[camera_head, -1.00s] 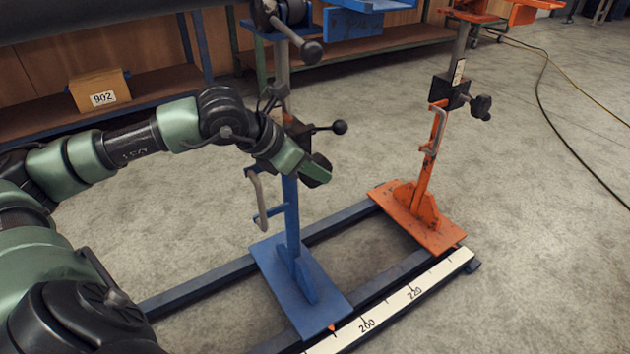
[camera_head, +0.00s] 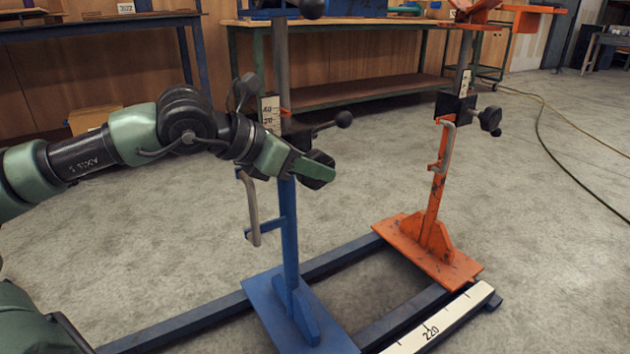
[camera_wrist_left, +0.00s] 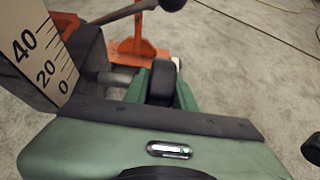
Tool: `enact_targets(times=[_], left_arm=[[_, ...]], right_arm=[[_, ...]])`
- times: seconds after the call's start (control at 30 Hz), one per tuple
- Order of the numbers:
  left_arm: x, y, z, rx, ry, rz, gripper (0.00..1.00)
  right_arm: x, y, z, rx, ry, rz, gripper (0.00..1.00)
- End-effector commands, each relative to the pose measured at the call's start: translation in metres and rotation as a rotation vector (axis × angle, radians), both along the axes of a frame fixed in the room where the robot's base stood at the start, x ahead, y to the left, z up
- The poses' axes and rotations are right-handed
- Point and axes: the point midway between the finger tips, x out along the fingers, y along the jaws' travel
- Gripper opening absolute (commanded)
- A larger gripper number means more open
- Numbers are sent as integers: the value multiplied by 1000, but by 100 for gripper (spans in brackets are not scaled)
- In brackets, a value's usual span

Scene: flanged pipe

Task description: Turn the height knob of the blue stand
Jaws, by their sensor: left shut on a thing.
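The blue stand (camera_head: 289,235) stands upright on its flat base in the head view. Its black height knob (camera_head: 316,172) shows at the tip of my left gripper (camera_head: 298,166), at the post's black clamp. The gripper is shut on this knob and partly hides it. In the left wrist view, my green left gripper (camera_wrist_left: 160,92) has the dark knob (camera_wrist_left: 159,80) between its fingers, with the clamp (camera_wrist_left: 85,60) at the left. A white scale (camera_head: 270,114) with dark numbers is beside the clamp; it also shows in the left wrist view (camera_wrist_left: 38,52). My right gripper is not in view.
A lever with a black ball (camera_head: 344,119) sticks out just above my left gripper. A bent handle (camera_head: 252,210) hangs left of the post. The orange stand (camera_head: 436,210) is to the right on the same rails. Open floor lies beyond, before the workbenches (camera_head: 340,90).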

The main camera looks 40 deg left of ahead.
Motion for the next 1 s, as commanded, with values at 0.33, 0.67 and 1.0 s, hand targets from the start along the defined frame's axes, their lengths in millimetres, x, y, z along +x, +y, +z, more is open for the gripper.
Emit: enact_targets(times=[0.33,0.67,1.0], left_arm=[[0,0,0,-3,-4,1,0],[0,0,0,-3,-4,1,47],[-3,2,2,1,-6,1,47]], right_arm=[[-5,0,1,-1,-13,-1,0],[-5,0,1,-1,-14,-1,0],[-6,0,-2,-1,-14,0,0]])
